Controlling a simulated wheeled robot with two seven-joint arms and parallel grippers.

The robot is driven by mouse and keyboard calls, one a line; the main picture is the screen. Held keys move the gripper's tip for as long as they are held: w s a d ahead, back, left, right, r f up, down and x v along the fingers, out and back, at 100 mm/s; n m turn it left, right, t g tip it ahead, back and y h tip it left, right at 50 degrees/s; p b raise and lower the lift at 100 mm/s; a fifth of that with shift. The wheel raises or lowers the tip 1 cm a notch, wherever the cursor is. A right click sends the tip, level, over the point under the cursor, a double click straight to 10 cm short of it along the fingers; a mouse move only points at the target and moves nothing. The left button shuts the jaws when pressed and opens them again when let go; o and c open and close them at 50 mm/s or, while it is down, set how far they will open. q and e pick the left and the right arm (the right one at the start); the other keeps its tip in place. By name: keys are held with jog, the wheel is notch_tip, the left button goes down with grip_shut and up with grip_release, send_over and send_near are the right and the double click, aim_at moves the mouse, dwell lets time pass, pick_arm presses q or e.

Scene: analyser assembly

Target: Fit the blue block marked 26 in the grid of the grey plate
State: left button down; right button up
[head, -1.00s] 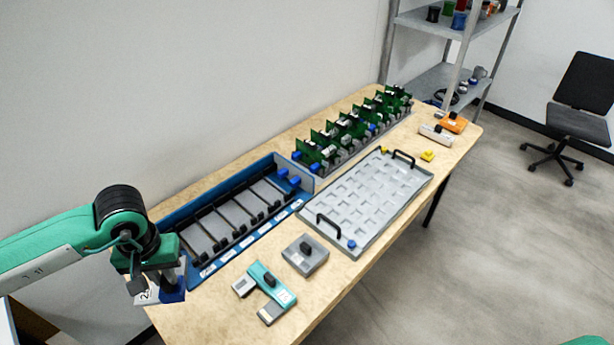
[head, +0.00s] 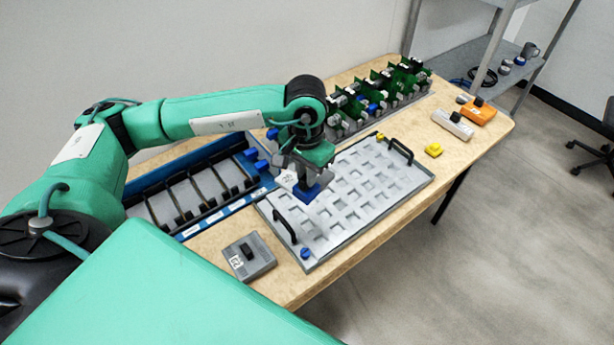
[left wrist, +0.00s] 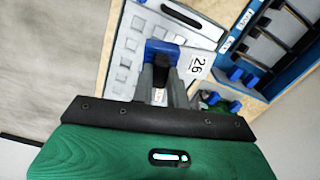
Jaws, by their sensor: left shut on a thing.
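The blue block (head: 307,193) with a white label hangs from my left gripper (head: 300,172), above the left part of the grey plate. In the left wrist view the label (left wrist: 198,64) reads 26, and the block (left wrist: 160,50) sits between the fingers of the left gripper (left wrist: 160,75). The left gripper is shut on the block. The grey plate (head: 400,197) lies on the table, with a grid of square pockets and a black handle (head: 285,225) at each end. The gripper and block hide some of its pockets. The right gripper is not in view.
A blue rack (head: 197,228) with slots stands left of the plate. Green circuit boards (head: 375,88) stand behind it. A grey block (head: 249,257) lies in front, and yellow (head: 433,150), white (head: 453,124) and orange (head: 478,112) pieces lie to the right.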

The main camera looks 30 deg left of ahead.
aim_at(293, 174)
pick_arm(q)
jog(key=w+a+f+b, duration=0.1)
jog(key=b, duration=0.1)
jog(key=a+f+m+b, duration=0.1)
jog(key=a+f, duration=0.1)
jog(key=w+a+f+m+b, duration=0.1)
jog(key=b, duration=0.1)
jog(key=shift+w+a+f+b, duration=0.15)
jog(key=shift+w+f+b, duration=0.15)
jog(key=shift+w+a+f+m+b, duration=0.15)
jog(key=shift+w+a+m+b, duration=0.1)
jog(key=shift+a+m+b, duration=0.15)
jog(key=shift+s+a+f, duration=0.1)
jog(key=shift+f, duration=0.35)
jog(key=shift+f+b, duration=0.4)
jog(key=shift+f, duration=1.4)
notch_tip(293, 174, down, 5)
jog(key=b, duration=0.3)
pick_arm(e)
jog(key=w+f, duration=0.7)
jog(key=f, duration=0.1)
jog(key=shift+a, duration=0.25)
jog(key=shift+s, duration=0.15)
